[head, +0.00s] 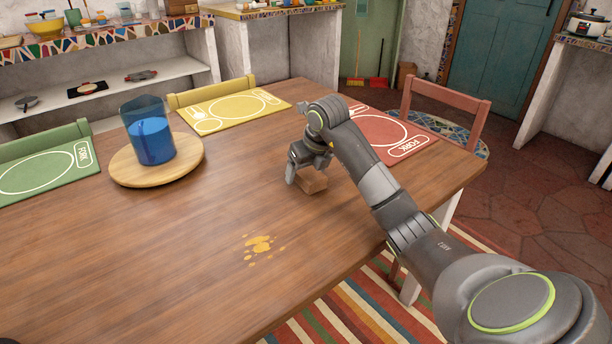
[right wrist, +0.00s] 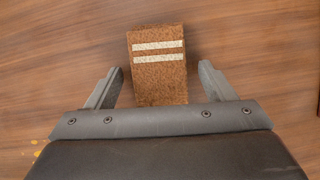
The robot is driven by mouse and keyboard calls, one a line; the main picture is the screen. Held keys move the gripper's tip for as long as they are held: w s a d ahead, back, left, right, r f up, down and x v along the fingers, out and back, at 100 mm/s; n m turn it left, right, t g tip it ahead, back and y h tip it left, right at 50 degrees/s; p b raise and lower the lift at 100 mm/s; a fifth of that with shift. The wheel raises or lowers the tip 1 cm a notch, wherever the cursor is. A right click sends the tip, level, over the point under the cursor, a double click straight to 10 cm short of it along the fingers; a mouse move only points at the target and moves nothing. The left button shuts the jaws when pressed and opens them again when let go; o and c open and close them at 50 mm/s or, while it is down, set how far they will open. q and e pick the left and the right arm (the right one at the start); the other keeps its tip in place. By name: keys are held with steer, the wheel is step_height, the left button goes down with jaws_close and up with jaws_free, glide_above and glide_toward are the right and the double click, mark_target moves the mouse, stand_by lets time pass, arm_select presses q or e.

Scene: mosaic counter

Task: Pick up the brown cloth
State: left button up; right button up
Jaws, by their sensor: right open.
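The brown cloth (head: 313,183) is a small folded brown block on the wooden table, under my right gripper. In the right wrist view the cloth (right wrist: 157,85) is a fuzzy brown rectangle with two pale stripes. My right gripper (right wrist: 160,80) is open, with one finger on each side of the cloth's near part and a gap on both sides. In the head view the right gripper (head: 305,175) points down at the cloth and partly hides it. My left gripper is not in view.
A yellow-orange spill (head: 258,245) lies on the table (head: 130,260). A round wooden board (head: 125,172) holds a blue pitcher (head: 153,140) to the left. Green (head: 50,172), yellow (head: 225,110) and red (head: 400,135) placemats lie along the edges. The table's front middle is otherwise clear.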

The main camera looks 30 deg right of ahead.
mark_target(307, 171)
steer(key=shift+c, duration=0.5)
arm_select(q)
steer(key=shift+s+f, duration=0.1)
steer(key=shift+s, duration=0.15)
arm_select(e)
steer(key=c, duration=1)
steer(key=shift+o, duration=0.2)
steer(key=shift+r, duration=0.15)
